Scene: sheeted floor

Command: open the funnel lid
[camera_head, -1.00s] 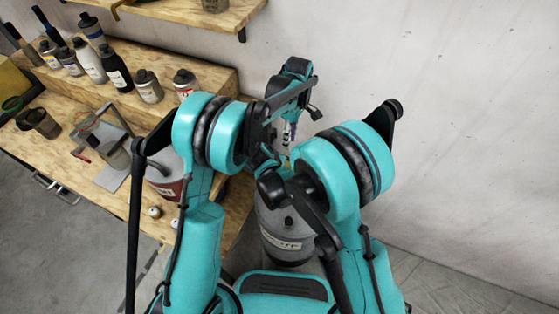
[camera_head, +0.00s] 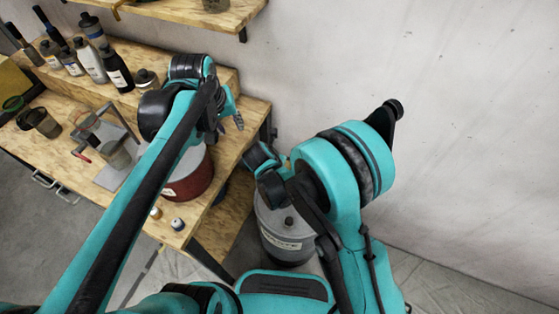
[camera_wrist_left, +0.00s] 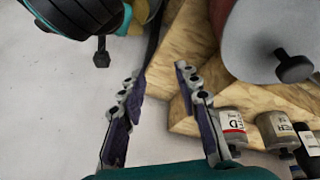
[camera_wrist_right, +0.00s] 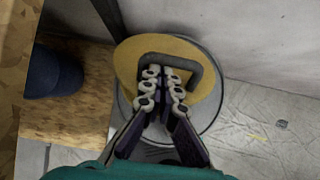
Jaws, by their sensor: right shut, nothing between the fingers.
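In the right wrist view a round yellow disc, which looks like the funnel lid (camera_wrist_right: 130,62), lies over a grey drum (camera_wrist_right: 212,115) and carries a dark grey loop handle (camera_wrist_right: 197,62). My right gripper (camera_wrist_right: 161,72) is shut and empty in front of the disc and handle; I cannot tell whether it touches them. In the head view the grey drum (camera_head: 285,253) stands on the floor, its top partly hidden by my right arm. My left gripper (camera_head: 238,121) is open and empty above the bench's right end; its spread fingers show in the left wrist view (camera_wrist_left: 160,72).
A red can (camera_head: 192,188) stands on the wooden bench (camera_head: 220,215) beside my left arm; its grey lid (camera_wrist_left: 262,40) has a black knob. Bottles (camera_head: 115,70) line the raised shelf. The wall is close behind. The floor right of the drum is clear.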

